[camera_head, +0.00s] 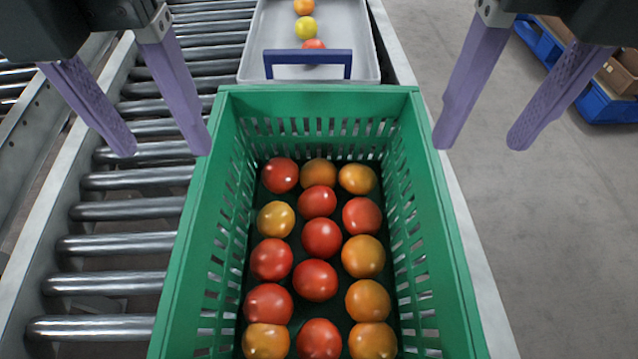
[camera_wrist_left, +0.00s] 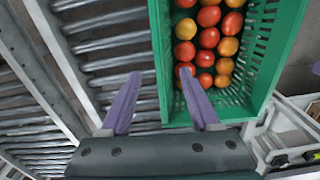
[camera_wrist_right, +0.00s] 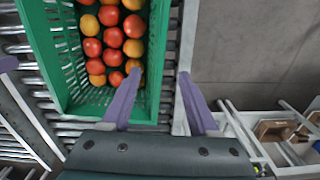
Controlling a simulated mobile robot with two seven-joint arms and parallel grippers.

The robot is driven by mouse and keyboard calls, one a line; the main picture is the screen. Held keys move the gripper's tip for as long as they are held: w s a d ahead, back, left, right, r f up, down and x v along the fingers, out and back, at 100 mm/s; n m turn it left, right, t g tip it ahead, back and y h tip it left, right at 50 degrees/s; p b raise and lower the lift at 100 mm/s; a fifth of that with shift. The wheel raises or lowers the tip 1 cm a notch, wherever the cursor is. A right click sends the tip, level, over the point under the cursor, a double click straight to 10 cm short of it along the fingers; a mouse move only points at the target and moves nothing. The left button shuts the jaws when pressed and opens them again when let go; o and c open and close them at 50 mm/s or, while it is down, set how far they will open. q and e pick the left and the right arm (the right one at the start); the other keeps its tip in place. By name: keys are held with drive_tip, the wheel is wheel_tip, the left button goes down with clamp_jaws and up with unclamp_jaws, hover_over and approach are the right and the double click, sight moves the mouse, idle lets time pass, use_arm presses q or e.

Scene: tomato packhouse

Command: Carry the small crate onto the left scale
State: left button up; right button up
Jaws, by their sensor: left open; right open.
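A green slatted crate (camera_head: 430,220) holding many red, orange and yellow tomatoes stands in the middle of the head view. My left gripper (camera_head: 167,146) is open and empty beside the crate's left wall near its far end; its right finger is close to the rim. My right gripper (camera_head: 480,142) is open and empty off the crate's far right corner. I cannot make out a scale.
A grey tray (camera_head: 372,62) with several tomatoes and a blue handle (camera_head: 307,56) stands beyond the crate. A roller conveyor (camera_head: 120,235) runs along the left. Bare floor (camera_head: 560,240) lies at the right, with blue pallets (camera_head: 598,103) carrying cardboard boxes (camera_head: 620,73) farther back.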

sight(194, 205)
use_arm(q)
drive_tip(key=shift+s+f, duration=0.1)
drive_tip(key=shift+s, duration=0.45)
wheel_tip(194, 205, down, 10)
drive_tip(key=shift+r, duration=0.1)
use_arm(e)
drive_tip(key=f, duration=0.6)
drive_tip(key=s+f, duration=0.1)
drive_tip(key=f, duration=0.3)
use_arm(q)
drive_tip(key=shift+c, duration=0.3)
use_arm(e)
drive_tip(key=shift+c, duration=0.2)
use_arm(q)
drive_tip(key=c, duration=0.9)
use_arm(e)
drive_tip(key=c, duration=0.9)
use_arm(q)
clamp_jaws()
use_arm(e)
clamp_jaws()
use_arm(q)
drive_tip(key=shift+w, duration=0.1)
